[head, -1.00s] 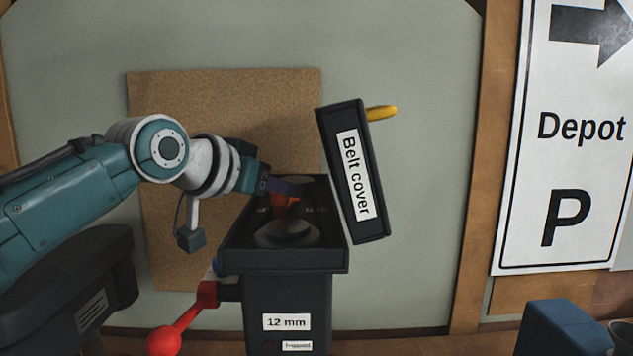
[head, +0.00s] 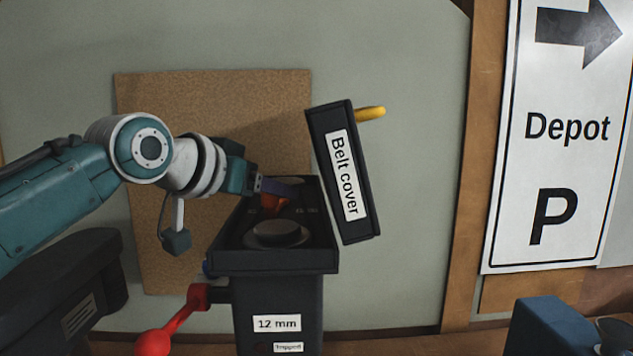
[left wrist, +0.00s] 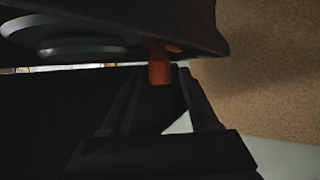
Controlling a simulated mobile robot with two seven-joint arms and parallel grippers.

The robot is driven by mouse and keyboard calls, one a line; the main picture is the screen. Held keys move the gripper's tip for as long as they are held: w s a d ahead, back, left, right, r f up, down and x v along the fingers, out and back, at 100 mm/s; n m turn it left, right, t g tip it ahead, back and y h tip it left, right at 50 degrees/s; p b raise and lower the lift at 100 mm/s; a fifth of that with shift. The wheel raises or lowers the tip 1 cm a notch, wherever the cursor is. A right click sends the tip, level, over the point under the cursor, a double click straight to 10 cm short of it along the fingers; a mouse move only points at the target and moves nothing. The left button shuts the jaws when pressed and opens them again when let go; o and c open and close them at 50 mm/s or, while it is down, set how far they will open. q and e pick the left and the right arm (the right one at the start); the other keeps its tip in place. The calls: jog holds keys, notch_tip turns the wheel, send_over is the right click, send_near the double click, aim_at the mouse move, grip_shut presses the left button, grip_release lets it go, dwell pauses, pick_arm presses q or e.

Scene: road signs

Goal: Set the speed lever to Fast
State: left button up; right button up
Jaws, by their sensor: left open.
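The black drill-like machine (head: 275,300) stands in the middle of the head view, its "Belt cover" lid (head: 343,172) tilted up at its right. Inside the open top, an orange lever (head: 272,202) stands behind a round grey pulley (head: 277,232). Small markings beside the lever are too blurred to read. My left gripper (head: 280,187) reaches in from the left, its dark fingers at the orange lever. In the left wrist view the lever (left wrist: 159,65) shows between the tips of the open fingers (left wrist: 155,75); contact cannot be told. My right gripper is not in view.
A red ball-ended handle (head: 155,342) sticks out at the machine's lower left. A brown board (head: 210,100) is behind. A "Depot P" sign (head: 560,130) and a blue object (head: 555,328) are at right.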

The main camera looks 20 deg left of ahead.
pick_arm(q)
jog(key=b+v, duration=0.2)
jog(key=v, duration=0.6)
jog(key=shift+f, duration=0.15)
jog(key=shift+s+a+r+b, duration=0.15)
jog(key=shift+s+r+b, duration=0.2)
jog(key=shift+s, duration=0.25)
